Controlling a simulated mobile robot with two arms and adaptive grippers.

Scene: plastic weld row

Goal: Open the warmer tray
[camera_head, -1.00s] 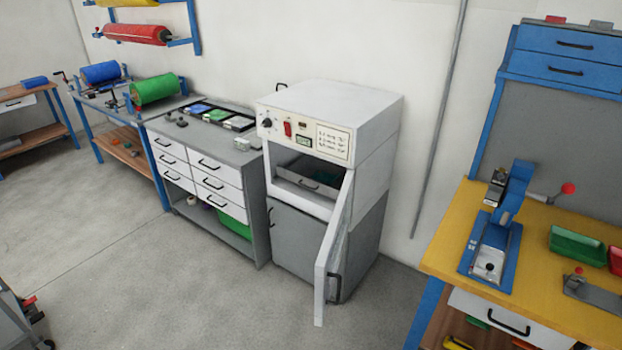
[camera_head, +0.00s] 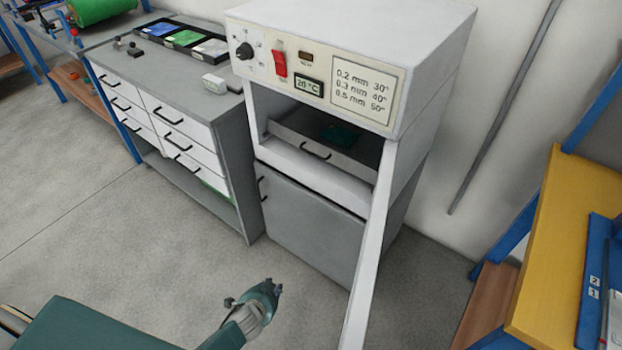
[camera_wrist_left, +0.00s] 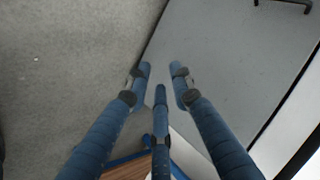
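The warmer (camera_head: 420,65) is a white box on a grey cabinet, with a knob, a red switch and a display reading about 20 °C. Its white door (camera_head: 372,255) stands open, swung out at the right of the opening. The grey tray (camera_head: 345,162) sits inside the chamber, its black handle (camera_head: 316,152) facing out. Something dark green (camera_head: 340,134) lies behind the tray front. My left gripper (camera_head: 272,288) is low in front of the warmer, clear of tray and door. In the left wrist view its three fingers (camera_wrist_left: 160,74) are spread and empty. My right gripper is not in view.
The grey lower cabinet (camera_head: 305,215) has a black handle at its left. A drawer bench (camera_head: 215,125) with colored bins on top stands at the left. A yellow-topped bench (camera_head: 565,230) stands at the right. The floor in front of the warmer is clear.

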